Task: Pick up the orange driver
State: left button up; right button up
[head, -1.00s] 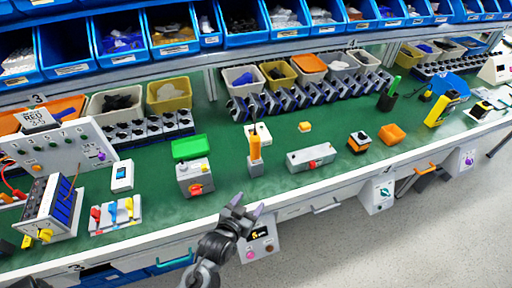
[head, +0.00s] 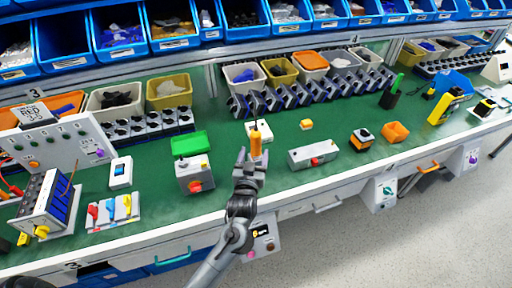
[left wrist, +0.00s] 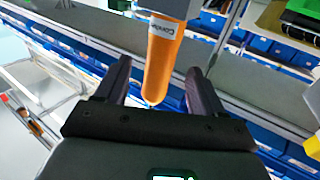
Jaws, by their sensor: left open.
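The orange driver (head: 255,144) stands upright near the front of the green bench, its lower end hidden by my gripper in the head view. In the left wrist view the orange driver (left wrist: 163,58) shows large, with a white label and a rounded end. My left gripper (head: 248,160) is at the driver in the head view. In the left wrist view its two dark fingers (left wrist: 158,85) are apart, one on each side of the driver, with gaps visible. My right gripper is not in view.
A grey box with a red knob (head: 194,174) stands left of the driver, and a long grey box with a red button (head: 313,155) stands to the right. A white box (head: 259,132) is just behind. Bins line the back. The green surface between is clear.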

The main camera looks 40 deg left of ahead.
aim_at(255, 149)
pick_arm(q)
jog(key=b+x, duration=0.1)
jog(key=x, duration=0.3)
jog(key=shift+w+a, duration=0.2)
jog(key=shift+w, duration=0.15)
jog(key=shift+r, duration=0.1)
grip_shut()
jog(key=shift+r, duration=0.1)
notch_tip(255, 149, up, 10)
jog(key=p, duration=0.3)
dwell(0.4)
